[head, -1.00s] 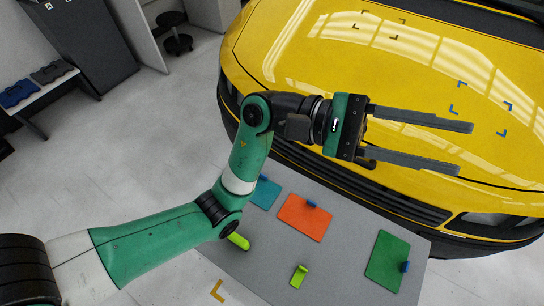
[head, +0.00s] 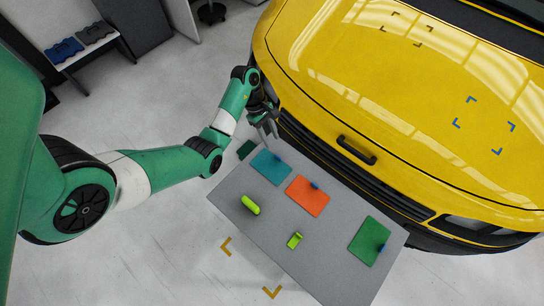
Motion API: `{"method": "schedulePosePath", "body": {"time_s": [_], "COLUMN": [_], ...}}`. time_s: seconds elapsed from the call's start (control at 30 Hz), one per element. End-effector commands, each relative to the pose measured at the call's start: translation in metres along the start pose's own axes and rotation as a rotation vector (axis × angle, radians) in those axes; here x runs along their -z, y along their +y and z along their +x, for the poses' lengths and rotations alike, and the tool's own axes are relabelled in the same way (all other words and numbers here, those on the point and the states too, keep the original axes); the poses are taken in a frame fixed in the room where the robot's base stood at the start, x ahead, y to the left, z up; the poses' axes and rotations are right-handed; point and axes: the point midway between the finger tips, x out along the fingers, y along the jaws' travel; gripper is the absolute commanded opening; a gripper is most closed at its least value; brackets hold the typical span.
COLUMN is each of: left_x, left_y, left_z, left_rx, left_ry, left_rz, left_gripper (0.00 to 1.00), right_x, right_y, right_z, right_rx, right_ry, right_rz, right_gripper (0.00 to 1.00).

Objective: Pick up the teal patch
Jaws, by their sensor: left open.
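The teal patch (head: 268,168) lies flat on the grey table (head: 265,222), near its far left corner. A small blue tab sits at its upper right edge. My left gripper (head: 267,132) is open and empty. Its fingers point down towards the table, just above the patch's far edge in the picture and apart from it. My right gripper is not in view.
An orange patch (head: 308,196) and a green patch (head: 368,242) lie on the table, each with a blue tab. Two lime tools (head: 250,205) (head: 294,240) lie nearer the front. The yellow car (head: 390,90) stands along the table's far side.

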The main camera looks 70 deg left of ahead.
Motion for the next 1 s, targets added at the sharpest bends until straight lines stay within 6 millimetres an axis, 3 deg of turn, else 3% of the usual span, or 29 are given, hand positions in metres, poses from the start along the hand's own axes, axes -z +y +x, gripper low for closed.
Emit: {"method": "schedulePosePath", "body": {"time_s": [0.03, 0.1, 0.37, 0.7, 0.93, 1.0], "left_x": [0.004, 0.004, 0.000, 0.005, 0.003, 0.003], "left_y": [0.000, 0.000, 0.000, -0.002, -0.001, -0.001], "left_z": [0.021, 0.032, 0.039, 0.088, 0.088, 0.088], "left_rx": [0.000, -0.001, -0.001, 0.000, -0.002, -0.001], "left_ry": [0.000, 0.000, 0.000, 0.000, 0.000, 0.000], "left_rz": [0.003, 0.003, 0.002, 0.003, 0.001, 0.001], "left_gripper": [0.42, 0.42, 0.42, 0.42, 0.42, 0.34], "right_x": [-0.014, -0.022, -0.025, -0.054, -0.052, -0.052], "right_y": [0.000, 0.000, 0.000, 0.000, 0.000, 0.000], "right_z": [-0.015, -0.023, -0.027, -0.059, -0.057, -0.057], "right_rx": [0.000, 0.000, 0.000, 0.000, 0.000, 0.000], "right_ry": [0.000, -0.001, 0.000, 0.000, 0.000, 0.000], "right_rz": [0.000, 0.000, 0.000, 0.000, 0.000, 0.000], "right_gripper": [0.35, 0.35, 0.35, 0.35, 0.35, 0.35]}}
